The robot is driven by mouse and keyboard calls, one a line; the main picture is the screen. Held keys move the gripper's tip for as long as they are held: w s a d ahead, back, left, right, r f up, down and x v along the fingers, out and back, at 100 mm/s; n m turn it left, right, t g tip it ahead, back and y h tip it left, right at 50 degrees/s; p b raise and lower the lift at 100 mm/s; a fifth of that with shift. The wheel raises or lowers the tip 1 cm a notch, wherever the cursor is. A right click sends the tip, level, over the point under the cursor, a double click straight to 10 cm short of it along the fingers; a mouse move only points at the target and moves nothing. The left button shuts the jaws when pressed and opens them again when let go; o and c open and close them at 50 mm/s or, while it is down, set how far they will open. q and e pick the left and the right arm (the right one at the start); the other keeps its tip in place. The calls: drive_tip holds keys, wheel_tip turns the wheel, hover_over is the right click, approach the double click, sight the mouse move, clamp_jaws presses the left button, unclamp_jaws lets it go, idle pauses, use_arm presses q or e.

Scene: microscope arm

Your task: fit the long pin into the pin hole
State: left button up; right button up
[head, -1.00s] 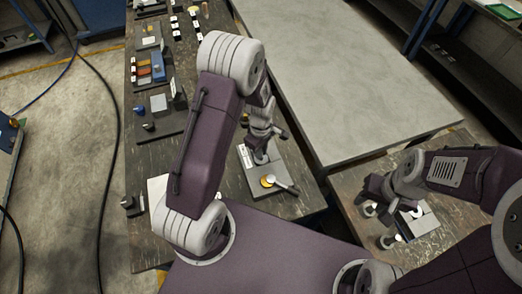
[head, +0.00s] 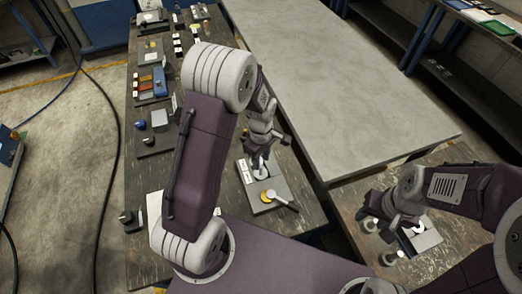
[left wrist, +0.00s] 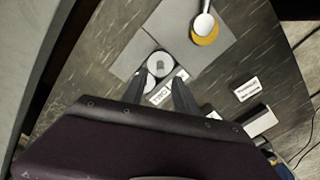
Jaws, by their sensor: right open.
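My left gripper (head: 260,168) is low over a grey plate (head: 256,206) on the dark workbench. In the left wrist view its two dark fingers (left wrist: 162,84) stand apart, with nothing clearly held between them. A white round piece (left wrist: 158,64) on the plate shows just beyond the fingertips. A white-ended rod (left wrist: 204,22) lies over a yellow disc (left wrist: 206,38); they also show in the head view. I cannot make out which part is the long pin or where the pin hole is. My right gripper (head: 370,212) is open, low over the right bench; its fingertips are small.
White round parts (head: 395,257) and a small grey plate (head: 428,238) lie near my right gripper. Small blocks and trays (head: 152,85) fill the left bench's far part. White label cards (left wrist: 248,89) lie near the left fingers. A large pale tabletop (head: 320,80) is clear.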

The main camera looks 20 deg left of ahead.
sight(261, 166)
use_arm(q)
wheel_tip(261, 166, up, 7)
drive_tip(key=s+m+t, duration=0.1)
drive_tip(key=s+m, duration=1)
drive_tip(key=m, duration=0.2)
drive_tip(key=shift+s+r+m, duration=0.15)
drive_tip(key=shift+r+m, duration=0.05)
drive_tip(key=shift+m, duration=0.2)
